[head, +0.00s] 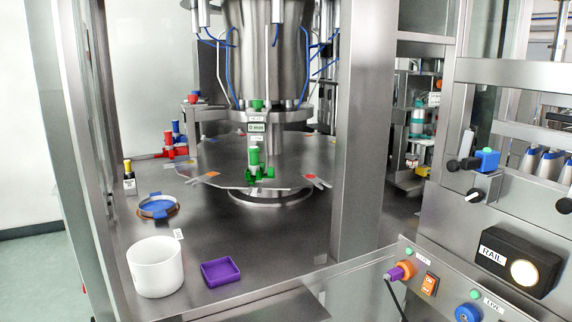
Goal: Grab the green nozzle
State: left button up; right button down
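The green nozzle (254,166) stands upright near the middle of the head view, at the front of the round metal carousel on the steel worktop (220,235). Another green piece (257,104) shows higher up on the machine, above a small green-and-white label. Nothing covers the nozzle from this view. Neither of my grippers shows in the view.
A white cup (155,268) and a purple tray (221,271) stand at the worktop's front left. A blue ring (157,206) lies behind them. Steel posts (365,130) frame the opening. A control panel with a RAIL box (518,262) is at right.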

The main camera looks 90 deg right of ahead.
aim_at(254, 166)
jog(key=z, duration=4.05)
